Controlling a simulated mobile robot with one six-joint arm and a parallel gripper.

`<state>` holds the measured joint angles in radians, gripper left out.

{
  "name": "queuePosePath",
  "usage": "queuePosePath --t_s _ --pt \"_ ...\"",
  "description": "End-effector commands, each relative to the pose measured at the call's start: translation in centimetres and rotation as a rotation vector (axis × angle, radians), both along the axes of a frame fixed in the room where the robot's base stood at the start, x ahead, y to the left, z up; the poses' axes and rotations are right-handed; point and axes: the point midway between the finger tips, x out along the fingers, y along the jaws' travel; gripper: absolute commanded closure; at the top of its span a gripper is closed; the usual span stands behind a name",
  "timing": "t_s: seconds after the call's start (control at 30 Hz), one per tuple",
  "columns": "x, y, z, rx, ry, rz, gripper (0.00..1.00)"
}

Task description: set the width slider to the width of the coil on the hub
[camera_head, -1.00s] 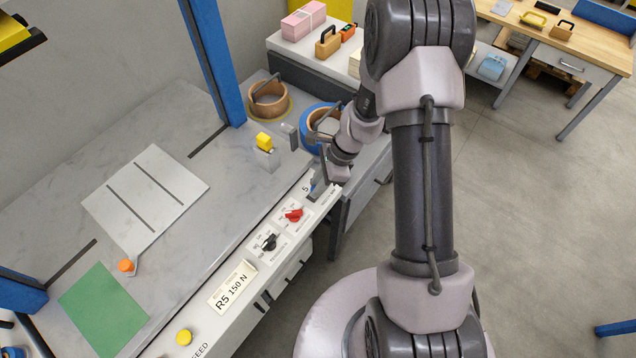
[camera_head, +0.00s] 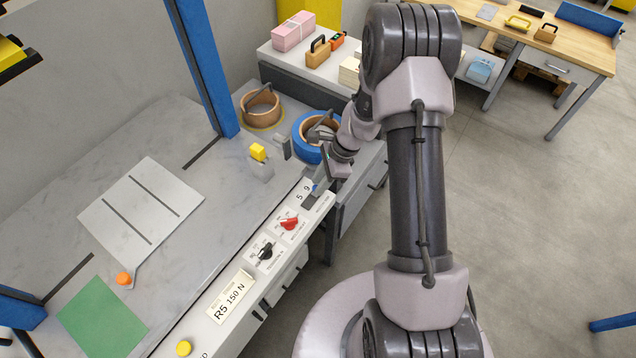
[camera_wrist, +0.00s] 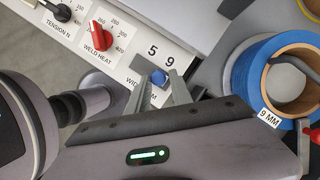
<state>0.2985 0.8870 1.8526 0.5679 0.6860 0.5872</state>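The width slider is a small blue knob (camera_wrist: 159,77) in a dark slot on the white panel. It sits at the right end of the slot, beside the printed 9, away from the 5. My gripper (camera_wrist: 160,82) is over the slider, with one finger on each side of the knob; small gaps seem to show, so contact is unclear. The gripper (camera_head: 318,185) also shows in the head view, low over the panel's far end. The blue coil (camera_wrist: 246,78) sits on the hub, and its tag (camera_wrist: 269,118) reads 9 MM.
The red weld heat knob (camera_head: 289,222) and black tension knob (camera_head: 266,252) are along the same panel. A brown coil (camera_head: 262,108) stands behind, left of the blue one. A post with a yellow top (camera_head: 258,152) stands near the slider. Open floor lies to the right.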

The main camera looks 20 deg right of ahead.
Motion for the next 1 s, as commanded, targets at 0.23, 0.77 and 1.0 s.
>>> queuePosePath --t_s 0.23,0.77,1.0 --pt "0.0 0.0 0.0 0.0 -0.001 -0.001 0.57" --pt "-0.5 -3.4 9.0 -0.002 -0.004 -0.004 0.57" --pt "-0.9 -5.9 14.7 0.0 -0.002 -0.002 0.57"
